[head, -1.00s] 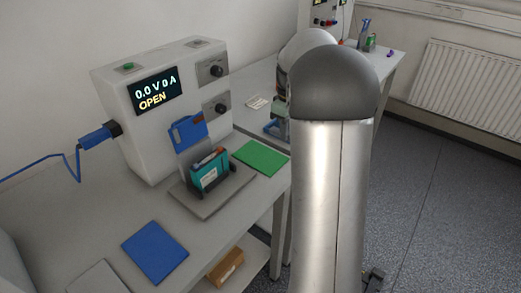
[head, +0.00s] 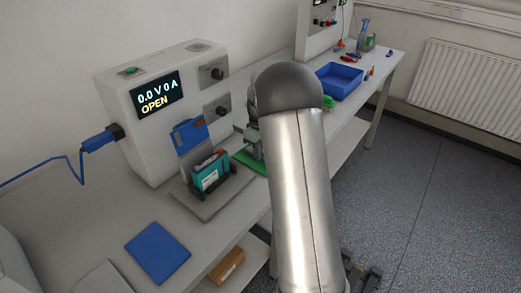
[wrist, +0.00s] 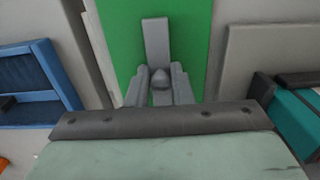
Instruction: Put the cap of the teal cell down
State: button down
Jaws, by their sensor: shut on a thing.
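The teal cell (head: 211,178) sits in a dark holder on a grey plate beside the cycler; part of it shows at the right of the wrist view (wrist: 300,122). My gripper (wrist: 160,84) is shut on the knob of a grey cap (wrist: 156,42), a narrow bar reaching forward from between the fingers. The cap is over the green mat (wrist: 125,45); I cannot tell whether it touches the mat. In the head view the green mat (head: 240,157) is partly hidden by my arm, and the cap cannot be made out.
The white cycler (head: 150,150) reads 0.0 V 0 A OPEN. A blue tray (head: 340,80) stands farther along the bench, with several small items beyond it. A blue mat (head: 158,252) lies at the front left. The grey plate (wrist: 265,50) borders the green mat in the wrist view.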

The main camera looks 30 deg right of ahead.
jog(key=shift+f, duration=0.2)
jog(key=c, duration=1.3)
grip_release()
jog(key=shift+r, duration=0.15)
notch_tip(320, 180, up, 12)
jog(key=s+a+m, duration=0.3)
jog(key=s+a, duration=1)
jog(key=s, duration=0.4)
jog(key=s+a+f, duration=0.1)
jog(key=s, duration=0.4)
jog(key=s+a+f+m, duration=0.1)
jog(key=s+a+f, duration=0.1)
jog(key=s, duration=0.3)
jog(key=s+a+f+m, duration=0.1)
jog(key=s+f, duration=0.1)
jog(key=s, duration=0.3)
jog(key=shift+s+a+b, duration=0.25)
jog(key=shift+a+b, duration=0.05)
